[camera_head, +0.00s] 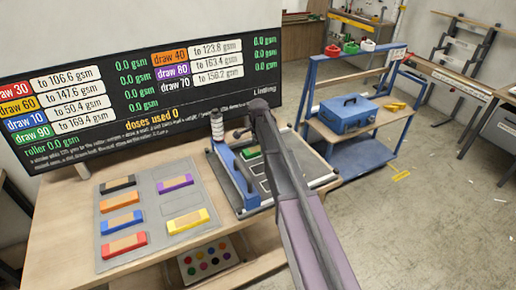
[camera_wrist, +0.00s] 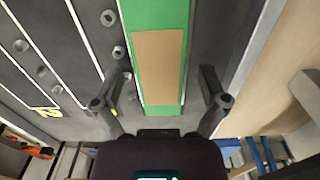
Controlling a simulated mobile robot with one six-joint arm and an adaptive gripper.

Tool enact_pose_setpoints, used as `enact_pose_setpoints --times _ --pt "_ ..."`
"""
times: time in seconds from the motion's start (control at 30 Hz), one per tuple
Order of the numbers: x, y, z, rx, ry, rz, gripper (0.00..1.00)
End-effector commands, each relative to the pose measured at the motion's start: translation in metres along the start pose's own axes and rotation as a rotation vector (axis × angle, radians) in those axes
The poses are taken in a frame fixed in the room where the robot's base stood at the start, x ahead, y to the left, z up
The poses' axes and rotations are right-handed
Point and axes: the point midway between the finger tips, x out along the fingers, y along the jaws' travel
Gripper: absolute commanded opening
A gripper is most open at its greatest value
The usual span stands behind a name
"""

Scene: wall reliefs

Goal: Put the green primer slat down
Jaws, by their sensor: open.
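The green primer slat (camera_wrist: 160,15), with a tan middle patch, lies on a dark board (camera_wrist: 60,50) marked with white outlines. White lines run along its long edges. My gripper (camera_wrist: 160,100) is open, with one finger on either side of the slat and a gap to each edge. In the head view a bit of the green slat (camera_head: 251,154) shows on the grey tray (camera_head: 325,181), partly behind my arm. My gripper is not clearly seen there.
A blue frame (camera_head: 238,176) and an upright roller (camera_head: 217,126) stand at the tray's left. A dose display (camera_head: 120,90) stands behind. A blue cart (camera_head: 360,150) with a toolbox is at right.

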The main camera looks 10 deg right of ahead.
Motion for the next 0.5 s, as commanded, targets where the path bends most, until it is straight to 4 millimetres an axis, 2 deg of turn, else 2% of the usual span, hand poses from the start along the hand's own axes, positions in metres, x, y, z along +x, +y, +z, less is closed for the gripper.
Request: enact_pose_setpoints --times 0.5 --pt "-0.035 0.000 0.000 0.000 0.000 0.000 0.93"
